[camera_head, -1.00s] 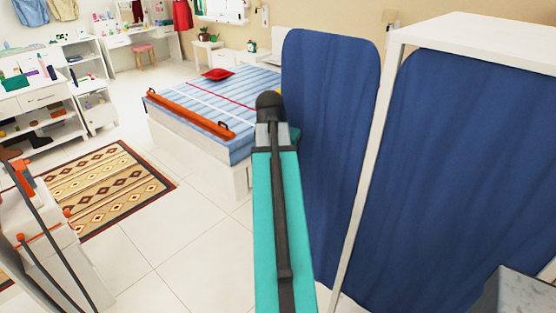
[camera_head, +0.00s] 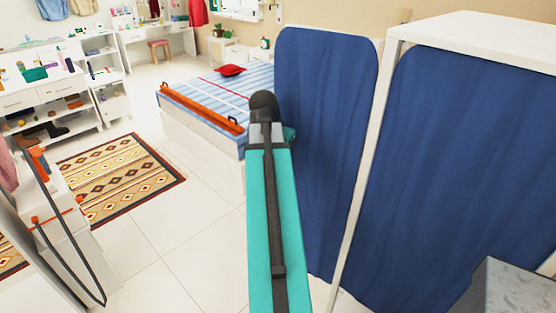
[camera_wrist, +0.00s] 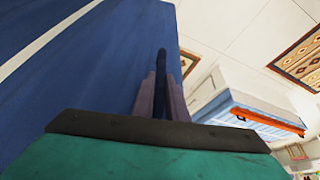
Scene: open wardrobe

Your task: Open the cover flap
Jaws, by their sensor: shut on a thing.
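The wardrobe has blue fabric panels in a white frame. The left blue cover flap (camera_head: 325,150) hangs out to the left of the white post, its outer edge near my arm. A second blue panel (camera_head: 455,170) hangs on the right side under the white top. In the wrist view, the flap (camera_wrist: 110,60) fills the upper left. My gripper (camera_wrist: 162,85) is shut on the flap's dark blue edge, which stands up between its two fingers. In the head view my arm hides the gripper.
A bed (camera_head: 215,95) with a striped blue cover and an orange rail stands behind my arm. A patterned rug (camera_head: 120,180) lies on the left floor. White shelves (camera_head: 50,100) stand at the far left. Bare tiles (camera_head: 170,250) lie left of my arm.

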